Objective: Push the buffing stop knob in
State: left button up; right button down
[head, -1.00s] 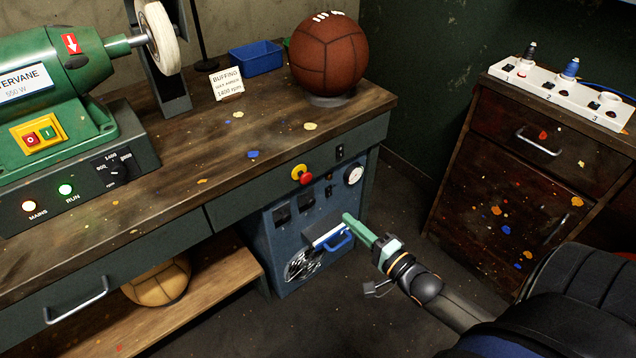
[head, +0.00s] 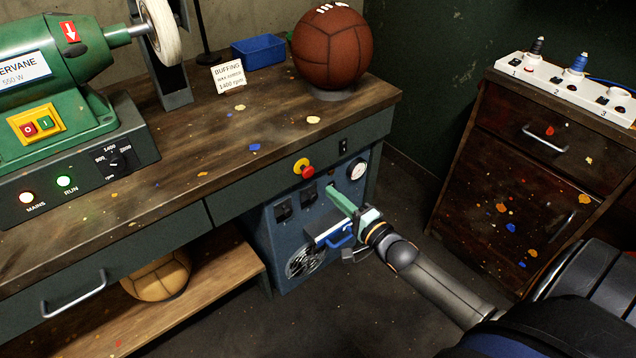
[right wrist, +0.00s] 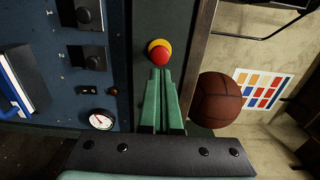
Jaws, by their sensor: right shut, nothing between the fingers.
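The stop knob (head: 307,171) is a red mushroom head on a yellow collar, on the dark green front of the bench. It shows whole in the head view. In the right wrist view the knob (right wrist: 158,51) stands just beyond the fingertips. My right gripper (head: 333,190) is shut and empty, its green fingers together. Its tips are a little below and right of the knob in the head view, apart from it. The fingers (right wrist: 161,74) point toward the knob in the right wrist view. My left gripper is not in view.
A blue panel (head: 284,230) with switches and a gauge (head: 357,170) lies below the knob. A blue handle (head: 340,237) sticks out close to my right gripper. A brown leather ball (head: 332,48) rests on the bench above. Floor between bench and cabinet (head: 497,200) is clear.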

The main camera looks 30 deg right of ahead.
aim_at(310, 174)
jog(key=w+b, duration=0.1)
jog(key=w, duration=0.4)
jog(key=shift+w+a, duration=0.2)
jog(key=shift+w, duration=0.55)
